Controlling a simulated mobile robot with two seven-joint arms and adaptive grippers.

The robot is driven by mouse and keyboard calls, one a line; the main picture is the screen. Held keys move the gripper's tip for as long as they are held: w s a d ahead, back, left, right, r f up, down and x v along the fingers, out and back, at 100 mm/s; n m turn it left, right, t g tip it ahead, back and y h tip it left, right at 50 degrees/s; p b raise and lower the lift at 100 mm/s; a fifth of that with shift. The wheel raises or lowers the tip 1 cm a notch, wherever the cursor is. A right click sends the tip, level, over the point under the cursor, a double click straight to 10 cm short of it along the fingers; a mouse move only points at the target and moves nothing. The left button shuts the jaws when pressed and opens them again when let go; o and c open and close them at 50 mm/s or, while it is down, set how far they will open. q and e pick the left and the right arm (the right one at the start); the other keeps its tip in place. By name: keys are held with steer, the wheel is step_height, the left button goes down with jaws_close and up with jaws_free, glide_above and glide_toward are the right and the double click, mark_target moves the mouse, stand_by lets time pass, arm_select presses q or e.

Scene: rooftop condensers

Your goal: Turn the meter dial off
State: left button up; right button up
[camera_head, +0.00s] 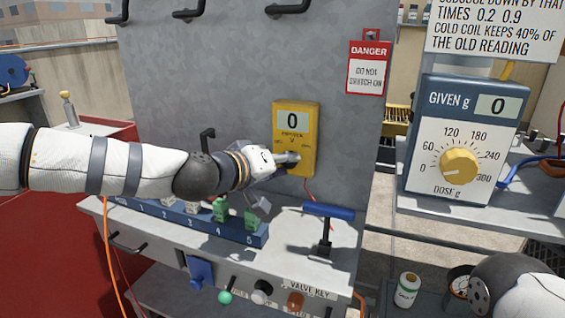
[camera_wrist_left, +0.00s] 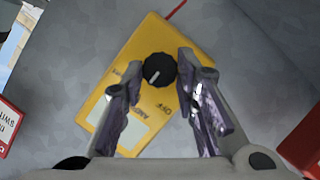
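The yellow meter (camera_head: 296,125) is on the grey metal panel, and its display reads 0. In the left wrist view the meter (camera_wrist_left: 150,40) appears tilted. Its round black dial (camera_wrist_left: 159,69) has a white pointer mark aimed to the lower left of that view, and the word OFF is printed below the dial there. My left gripper (camera_head: 290,159) is at the meter's lower part and hides the dial in the head view. In the wrist view its two fingers (camera_wrist_left: 159,66) are apart, one on each side of the dial; I cannot tell whether they touch it. My right gripper is out of view.
A blue T-shaped valve key (camera_head: 328,213) stands on the bench right of the meter. A blue numbered rack (camera_head: 180,217) lies in front. A large dose dial box (camera_head: 465,140) stands at right. A red danger sign (camera_head: 368,68) hangs on the panel.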

arm_select(q)
jaws_close()
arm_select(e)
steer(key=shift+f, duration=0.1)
arm_select(q)
steer(key=n+h+b, duration=0.1)
steer(key=n+b, duration=0.1)
steer(key=b, duration=0.2)
steer(key=f+n+h+b, duration=0.1)
steer(key=n+h+b, duration=0.1)
steer(key=n+b, duration=0.1)
steer(key=shift+w+a+f+n+t+b, duration=0.1)
steer(key=shift+a+n+t+b, duration=0.15)
steer(key=shift+b, duration=0.35)
steer(key=shift+r+n+t+h+b, duration=0.35)
steer(key=shift+n+b, duration=0.5)
steer(key=shift+b, duration=0.35)
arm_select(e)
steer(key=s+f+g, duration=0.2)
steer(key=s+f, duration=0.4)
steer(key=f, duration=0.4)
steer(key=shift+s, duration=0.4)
arm_select(q)
steer(key=o, duration=1)
jaws_free()
steer(key=shift+o, duration=0.2)
